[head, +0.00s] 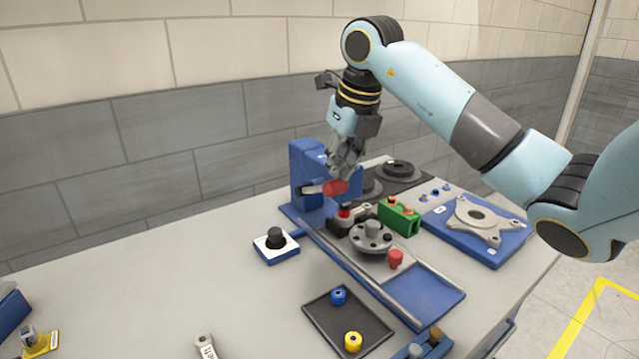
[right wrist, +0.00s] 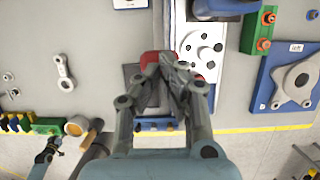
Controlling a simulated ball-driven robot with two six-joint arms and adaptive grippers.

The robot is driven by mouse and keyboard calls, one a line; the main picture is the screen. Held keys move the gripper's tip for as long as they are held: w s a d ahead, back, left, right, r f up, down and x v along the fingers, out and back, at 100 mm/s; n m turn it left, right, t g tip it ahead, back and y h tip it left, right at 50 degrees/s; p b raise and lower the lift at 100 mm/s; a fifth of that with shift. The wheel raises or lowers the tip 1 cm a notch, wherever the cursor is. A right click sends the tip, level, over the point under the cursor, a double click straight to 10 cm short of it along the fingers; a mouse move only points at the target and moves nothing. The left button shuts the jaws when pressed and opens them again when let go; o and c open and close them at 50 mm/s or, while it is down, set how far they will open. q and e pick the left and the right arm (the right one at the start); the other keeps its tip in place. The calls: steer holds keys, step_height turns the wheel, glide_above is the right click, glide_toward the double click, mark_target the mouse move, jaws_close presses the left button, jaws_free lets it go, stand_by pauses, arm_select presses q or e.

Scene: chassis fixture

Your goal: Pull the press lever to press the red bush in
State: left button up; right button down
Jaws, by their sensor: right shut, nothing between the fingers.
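The blue press (head: 309,170) stands at the back of the table. Its lever ends in a red grip (head: 335,188), which also shows in the right wrist view (right wrist: 149,58). My right gripper (head: 343,172) is shut, with its fingertips just above and against or very close to the red grip; contact cannot be told. A small red piece (head: 344,212), probably the red bush, sits low in front of the press, and its seating depth cannot be judged.
A grey hub (head: 371,237) and a red knob (head: 395,259) are on the blue rail fixture. A green block (head: 400,217) and a blue plate with a grey casting (head: 480,216) stand right. A dark tray (head: 322,320) holds blue and yellow bushes.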

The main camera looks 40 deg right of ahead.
steer(key=shift+f, duration=0.2)
steer(key=shift+f+b, duration=0.5)
steer(key=shift+b, duration=0.05)
steer(key=shift+s, duration=0.1)
steer(key=shift+f, duration=0.1)
steer(key=shift+w+f+b, duration=0.25)
steer(key=shift+f+b, duration=0.3)
steer(key=shift+b, duration=0.15)
